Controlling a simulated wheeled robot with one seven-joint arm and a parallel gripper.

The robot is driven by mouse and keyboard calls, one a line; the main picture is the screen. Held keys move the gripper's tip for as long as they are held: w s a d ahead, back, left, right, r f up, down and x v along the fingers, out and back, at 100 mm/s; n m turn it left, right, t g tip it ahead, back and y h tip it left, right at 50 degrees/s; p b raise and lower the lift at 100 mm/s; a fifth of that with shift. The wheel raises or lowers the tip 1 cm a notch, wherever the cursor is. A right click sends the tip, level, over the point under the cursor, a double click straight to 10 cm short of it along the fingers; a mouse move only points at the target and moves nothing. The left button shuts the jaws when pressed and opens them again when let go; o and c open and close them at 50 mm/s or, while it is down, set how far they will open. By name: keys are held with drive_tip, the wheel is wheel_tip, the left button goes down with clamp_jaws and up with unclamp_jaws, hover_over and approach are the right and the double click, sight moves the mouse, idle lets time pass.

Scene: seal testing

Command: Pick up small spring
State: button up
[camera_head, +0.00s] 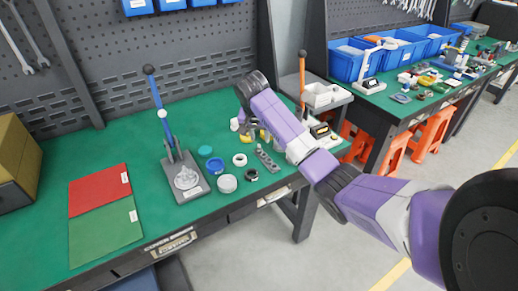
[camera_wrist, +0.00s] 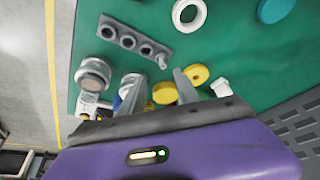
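I cannot make out a small spring for certain in either view. My gripper (camera_wrist: 160,88) is open in the wrist view, its two grey fingers apart over the green bench. A yellow round part (camera_wrist: 165,93) shows between and beyond the fingers, and a second yellow disc (camera_wrist: 196,75) lies just right of them. I see nothing held. In the head view my gripper (camera_head: 246,128) is low over the bench's right part, and its fingers are mostly hidden by the wrist.
A grey block with holes (camera_wrist: 128,38), a metal cylinder (camera_wrist: 93,76) and a white ring (camera_wrist: 188,13) lie nearby. A lever press (camera_head: 187,178) stands to the left. Red and green mats (camera_head: 102,240) lie farther left. The bench's back middle is clear.

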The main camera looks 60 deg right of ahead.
sight(259, 145)
drive_tip(key=x, duration=0.5)
drive_tip(key=shift+w+a+f, duration=0.1)
drive_tip(key=shift+w+a, duration=0.2)
drive_tip(key=shift+a, duration=0.05)
drive_tip(key=shift+c, duration=0.2)
clamp_jaws()
